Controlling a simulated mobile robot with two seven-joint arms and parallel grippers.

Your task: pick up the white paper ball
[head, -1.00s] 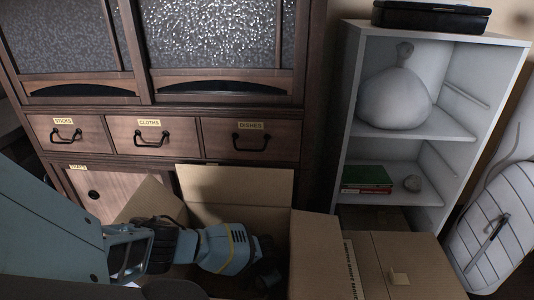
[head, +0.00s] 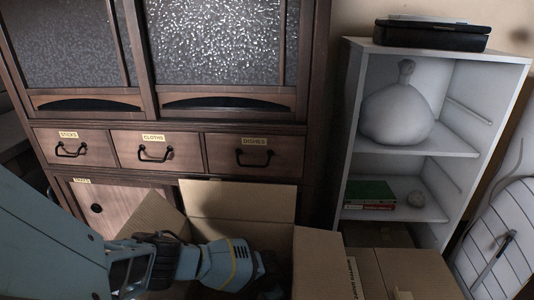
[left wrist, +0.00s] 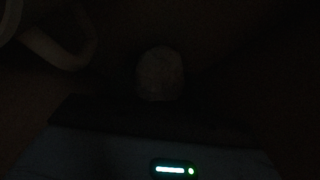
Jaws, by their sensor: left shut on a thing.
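In the left wrist view, a dim, roundish, rough pale ball (left wrist: 160,73), which looks like the white paper ball, sits at the centre, just beyond my gripper's body. The view is very dark. In the head view my left arm reaches from the left down into an open cardboard box (head: 238,200). My left gripper (head: 268,280) is low inside it, dark and partly hidden by the box's wall. It is shut on the ball; the fingers themselves are hardly visible. My right gripper is not in view.
A pale curved thing (left wrist: 62,50) lies upper left in the wrist view. A wooden cabinet (head: 215,110) stands behind the box, and another carton (head: 395,268) stands right.

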